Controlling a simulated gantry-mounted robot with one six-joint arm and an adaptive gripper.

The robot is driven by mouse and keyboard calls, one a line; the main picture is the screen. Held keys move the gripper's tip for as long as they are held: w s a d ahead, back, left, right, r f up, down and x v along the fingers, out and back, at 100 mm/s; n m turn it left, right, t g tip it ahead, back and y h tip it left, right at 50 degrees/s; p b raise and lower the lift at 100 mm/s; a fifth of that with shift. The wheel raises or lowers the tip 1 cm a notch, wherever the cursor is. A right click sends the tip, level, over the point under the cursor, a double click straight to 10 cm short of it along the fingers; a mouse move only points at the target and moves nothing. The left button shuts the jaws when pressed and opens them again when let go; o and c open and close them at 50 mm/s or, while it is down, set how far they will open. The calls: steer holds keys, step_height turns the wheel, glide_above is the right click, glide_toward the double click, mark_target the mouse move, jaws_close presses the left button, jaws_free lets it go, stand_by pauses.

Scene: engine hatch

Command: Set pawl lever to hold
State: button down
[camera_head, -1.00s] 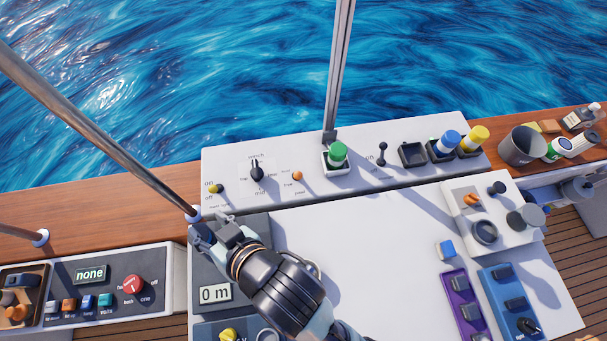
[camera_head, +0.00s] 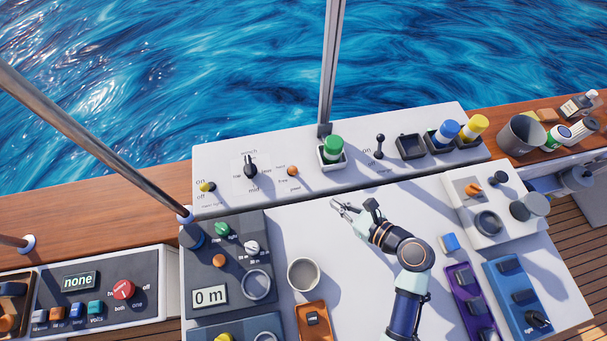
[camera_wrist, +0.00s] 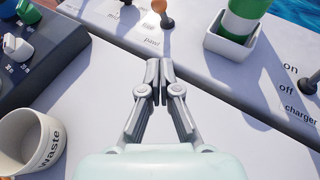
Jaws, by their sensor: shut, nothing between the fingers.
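The pawl lever appears to be the small orange-knobbed lever (camera_head: 292,171) on the raised white ledge at the back, with small printed labels around it. It also shows at the top of the wrist view (camera_wrist: 160,8), with the word "pawl" printed on the ledge beside it. The labels are too small to tell its setting. My gripper (camera_head: 337,205) is over the white table just in front of the ledge, to the right of and nearer than the lever. In the wrist view its fingers (camera_wrist: 160,68) are shut and empty, apart from the lever.
A green-capped cylinder in a white holder (camera_head: 332,152) stands right of the lever. The black winch knob (camera_head: 250,168) is to its left. A white waste cup (camera_head: 303,274) and a dark panel (camera_head: 235,258) lie left of my arm. A black charger lever (camera_head: 380,145) stands further right.

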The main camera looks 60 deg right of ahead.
mark_target(293, 171)
steer(key=b+x, duration=0.1)
steer(key=x, duration=0.3)
steer(key=r+b+x, duration=0.1)
steer(key=x, duration=0.3)
steer(key=b+x, duration=0.1)
steer(key=x, duration=0.3)
steer(key=shift+w+r, duration=0.1)
steer(key=shift+w, duration=0.35)
steer(key=shift+w+d+r, duration=0.15)
steer(key=shift+w+d, duration=0.05)
steer(key=shift+w, duration=0.45)
